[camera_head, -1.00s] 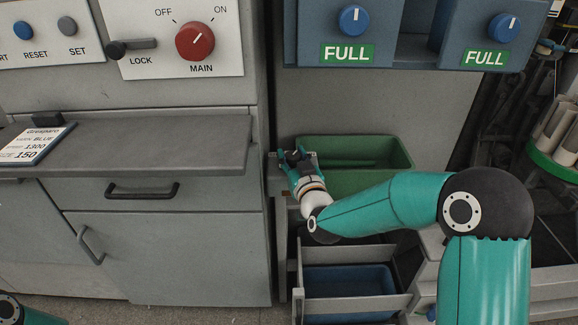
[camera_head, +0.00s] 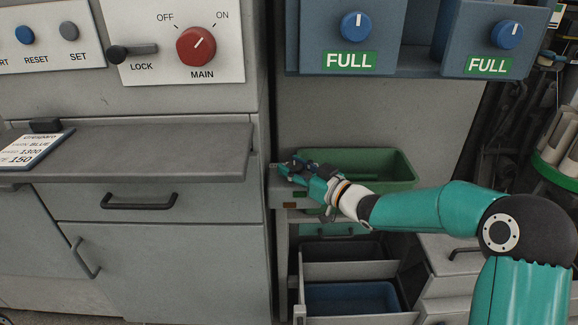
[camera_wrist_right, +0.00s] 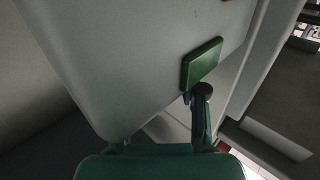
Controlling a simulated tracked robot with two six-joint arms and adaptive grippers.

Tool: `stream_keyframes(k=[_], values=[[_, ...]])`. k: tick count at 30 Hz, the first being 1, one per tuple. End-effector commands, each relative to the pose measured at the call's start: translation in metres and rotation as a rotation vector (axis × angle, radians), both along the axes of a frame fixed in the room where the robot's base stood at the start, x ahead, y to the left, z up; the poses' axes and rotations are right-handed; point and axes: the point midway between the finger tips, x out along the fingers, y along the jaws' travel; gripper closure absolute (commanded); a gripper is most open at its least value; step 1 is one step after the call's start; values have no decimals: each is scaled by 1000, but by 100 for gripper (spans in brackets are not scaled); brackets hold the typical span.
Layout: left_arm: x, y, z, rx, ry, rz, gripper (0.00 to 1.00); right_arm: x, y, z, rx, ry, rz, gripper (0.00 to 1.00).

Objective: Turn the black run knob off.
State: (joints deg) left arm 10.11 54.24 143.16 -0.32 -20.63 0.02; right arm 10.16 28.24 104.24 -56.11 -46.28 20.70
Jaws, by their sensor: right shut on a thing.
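My right gripper (camera_head: 297,167) is at the small grey box (camera_head: 276,190) beside the green bin, below the grey shelf's level. In the right wrist view a round dark knob (camera_wrist_right: 203,88) shows at the fingers (camera_wrist_right: 200,115), by a green plate (camera_wrist_right: 202,64) on a pale panel. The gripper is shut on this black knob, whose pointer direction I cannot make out. In the head view the fingers hide most of it. My left gripper is not in view.
A green bin (camera_head: 395,165) stands right behind my right wrist. A grey shelf (camera_head: 130,150) juts out at left. A control panel with a red main knob (camera_head: 196,46) and black lock lever (camera_head: 132,51) is above. Blue boxes (camera_head: 350,12) hang at upper right. An open drawer (camera_head: 352,298) lies below.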

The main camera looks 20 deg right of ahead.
Motion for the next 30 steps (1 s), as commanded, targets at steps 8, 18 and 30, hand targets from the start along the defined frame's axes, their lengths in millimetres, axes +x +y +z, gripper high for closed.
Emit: stream_keyframes(k=[8,18,30], values=[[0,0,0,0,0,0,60,2,-3,4,4,-10,-5,93],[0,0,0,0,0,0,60,1,-2,3,3,-7,-3,34],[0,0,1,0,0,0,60,-12,-10,2,2,-4,-4,34]])
